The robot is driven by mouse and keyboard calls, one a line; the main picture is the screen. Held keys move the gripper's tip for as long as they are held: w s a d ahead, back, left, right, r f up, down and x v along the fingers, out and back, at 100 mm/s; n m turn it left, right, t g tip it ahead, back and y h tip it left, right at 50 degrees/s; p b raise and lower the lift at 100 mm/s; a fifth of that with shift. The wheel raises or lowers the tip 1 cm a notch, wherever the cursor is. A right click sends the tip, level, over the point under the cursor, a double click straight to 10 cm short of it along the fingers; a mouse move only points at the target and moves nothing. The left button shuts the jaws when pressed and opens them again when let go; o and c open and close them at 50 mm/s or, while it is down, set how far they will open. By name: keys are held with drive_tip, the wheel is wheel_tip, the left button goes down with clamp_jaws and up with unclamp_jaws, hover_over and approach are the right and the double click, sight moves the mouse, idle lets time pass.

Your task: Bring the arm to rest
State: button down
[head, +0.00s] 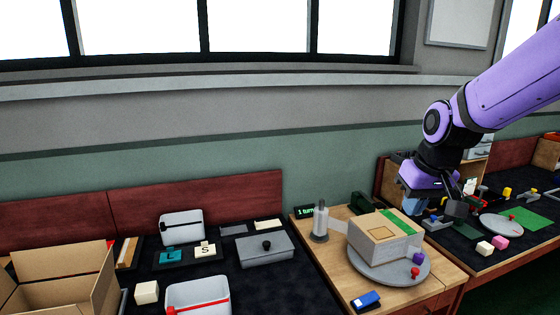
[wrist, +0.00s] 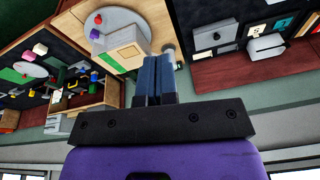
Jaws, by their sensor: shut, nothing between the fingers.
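My purple arm reaches in from the upper right in the head view. My gripper (head: 457,207) hangs at its end, over the area between the wooden table and the dark bench at the right. In the wrist view my gripper (wrist: 160,62) has its two blue-grey fingers together with nothing between them. The fingers are clear of the things around them in that view, which shows the room upside down.
A wooden table (head: 334,272) holds a round grey turntable (head: 405,276) with a cardboard box (head: 384,238) on it. An open carton (head: 60,275) stands at the far left. A lidded grey box (head: 266,252) sits on the dark left bench. Green wall is behind.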

drive_tip(key=s+d+r+t, duration=0.1)
drive_tip(key=s+r, duration=0.3)
drive_tip(key=s, duration=0.6)
drive_tip(key=s+d+r+m+t+h, duration=0.1)
drive_tip(key=s+r, duration=0.3)
drive_tip(key=s, duration=0.6)
drive_tip(key=shift+d+m, duration=0.3)
drive_tip(key=shift+d, duration=0.5)
